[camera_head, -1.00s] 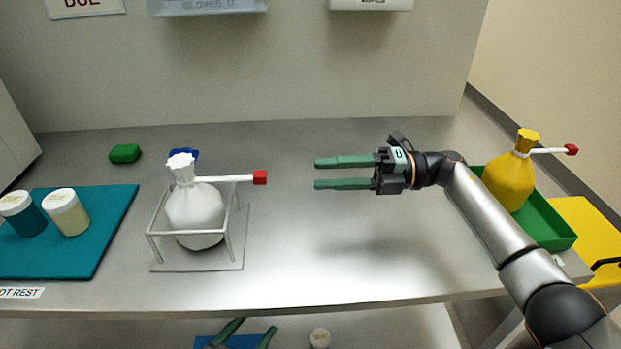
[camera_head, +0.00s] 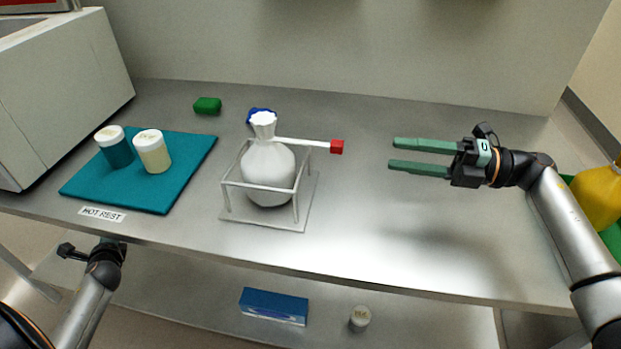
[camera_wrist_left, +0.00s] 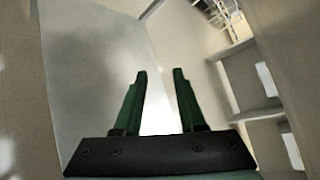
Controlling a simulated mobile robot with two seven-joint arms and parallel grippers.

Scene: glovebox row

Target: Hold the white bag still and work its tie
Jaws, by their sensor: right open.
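The white bag (camera_head: 268,170) stands upright inside a wire frame stand (camera_head: 230,184) on the steel bench. Its neck is gathered. A white tie strip (camera_head: 302,142) with a red end block (camera_head: 337,147) sticks out to the right from the neck. My right gripper (camera_head: 391,155) is open and empty, to the right of the red block and apart from it, fingers pointing left. My left arm shows at the lower left, by the bench's front edge; its fingers are hidden in the head view. In the left wrist view my left gripper (camera_wrist_left: 159,75) has its fingers apart with nothing between them.
A teal mat (camera_head: 190,180) with two lidded jars (camera_head: 153,151) lies to the left. A green block (camera_head: 207,106) and a partly hidden blue thing (camera_head: 252,114) are behind. A yellow bag (camera_head: 601,198) stands far right. A lower shelf holds a blue box (camera_head: 274,306).

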